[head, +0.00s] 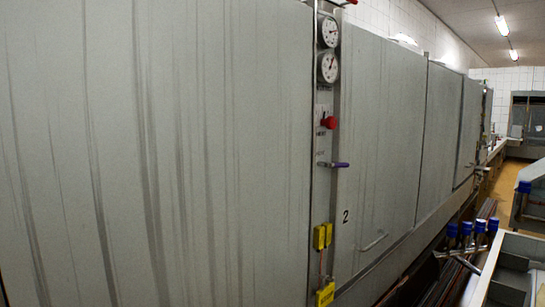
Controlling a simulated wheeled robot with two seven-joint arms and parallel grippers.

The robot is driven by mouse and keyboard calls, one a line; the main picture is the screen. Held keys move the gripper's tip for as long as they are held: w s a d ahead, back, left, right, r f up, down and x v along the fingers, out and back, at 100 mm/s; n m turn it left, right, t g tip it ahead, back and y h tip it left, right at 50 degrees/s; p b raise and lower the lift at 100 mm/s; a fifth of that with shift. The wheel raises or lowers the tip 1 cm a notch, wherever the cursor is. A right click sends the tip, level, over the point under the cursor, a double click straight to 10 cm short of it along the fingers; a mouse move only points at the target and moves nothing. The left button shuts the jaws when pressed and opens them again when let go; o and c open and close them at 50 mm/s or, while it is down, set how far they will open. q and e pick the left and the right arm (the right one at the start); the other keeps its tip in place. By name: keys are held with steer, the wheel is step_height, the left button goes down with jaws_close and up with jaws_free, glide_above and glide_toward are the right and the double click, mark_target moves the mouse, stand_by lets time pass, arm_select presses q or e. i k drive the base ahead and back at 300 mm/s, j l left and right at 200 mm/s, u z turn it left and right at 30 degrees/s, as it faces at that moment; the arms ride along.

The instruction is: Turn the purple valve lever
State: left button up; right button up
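The purple valve lever (339,165) sticks out to the right from a narrow vertical control strip on the grey metal wall. It looks roughly horizontal and is small in the head view. Neither of my grippers shows in the head view, and nothing is touching the lever.
Above the lever are a red knob (330,122) and two round gauges (328,68). Yellow boxes (322,237) sit below it. Tall grey panels (381,140) run along the wall. Blue-topped fittings (466,231) and a metal trough (511,270) stand at lower right.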

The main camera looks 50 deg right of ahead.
mark_target(333, 165)
steer(key=z, duration=2.1)
